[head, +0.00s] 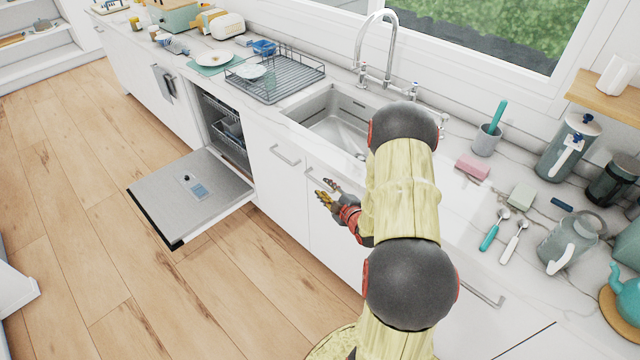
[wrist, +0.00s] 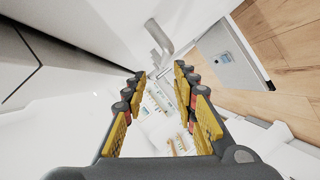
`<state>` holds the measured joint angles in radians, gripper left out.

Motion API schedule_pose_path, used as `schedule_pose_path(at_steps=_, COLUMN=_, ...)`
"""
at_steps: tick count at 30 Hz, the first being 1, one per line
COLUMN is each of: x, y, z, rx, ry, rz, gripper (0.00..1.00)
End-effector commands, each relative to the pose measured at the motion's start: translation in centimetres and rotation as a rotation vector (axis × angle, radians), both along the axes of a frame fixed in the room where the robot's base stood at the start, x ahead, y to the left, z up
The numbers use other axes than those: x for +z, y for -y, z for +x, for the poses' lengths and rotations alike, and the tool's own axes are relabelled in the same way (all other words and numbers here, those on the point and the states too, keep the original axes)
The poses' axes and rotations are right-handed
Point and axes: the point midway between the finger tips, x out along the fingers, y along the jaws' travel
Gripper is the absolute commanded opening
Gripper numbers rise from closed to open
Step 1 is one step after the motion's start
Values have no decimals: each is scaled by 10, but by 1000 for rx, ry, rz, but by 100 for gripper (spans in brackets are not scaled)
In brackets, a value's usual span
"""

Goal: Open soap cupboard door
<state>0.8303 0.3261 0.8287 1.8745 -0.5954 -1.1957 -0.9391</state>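The white cupboard fronts below the sink stand in the head view. The left door (head: 278,187) is closed, with a horizontal grey bar handle (head: 285,155). My gripper (head: 326,191) is in front of the neighbouring door (head: 330,239), near its top, and hides part of its handle. That door looks closed. No label shows which one is the soap cupboard. In the wrist view my gripper (wrist: 158,76) is open, with nothing held between its yellow-padded fingers. A grey bar handle (wrist: 158,38) shows just beyond the fingertips; I cannot tell whether they touch it.
The dishwasher door (head: 192,194) hangs open and low to the left; it also shows in the wrist view (wrist: 224,58). The sink (head: 340,118) is above the doors. The counter on the right holds a pink sponge (head: 472,167) and other items. The wooden floor (head: 90,190) is clear.

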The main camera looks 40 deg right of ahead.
Motion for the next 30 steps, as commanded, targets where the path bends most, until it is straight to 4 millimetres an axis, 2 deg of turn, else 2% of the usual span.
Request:
schedule_pose_path(at_steps=1, x=-8, y=2, z=-7, rx=1, ry=16, rz=-6, gripper=28)
schedule_pose_path(at_steps=3, x=-13, y=3, z=-12, rx=2, ry=37, rz=-17, gripper=28)
schedule_pose_path(at_steps=8, x=-18, y=3, z=-16, rx=6, ry=61, rz=-29, gripper=28)
schedule_pose_path(at_steps=11, x=-21, y=5, z=-8, rx=8, ry=64, rz=-32, gripper=28)
schedule_pose_path(at_steps=21, x=-32, y=17, z=40, rx=8, ry=63, rz=-31, gripper=28)
schedule_pose_path(at_steps=30, x=-34, y=22, z=56, rx=6, ry=62, rz=-30, gripper=28)
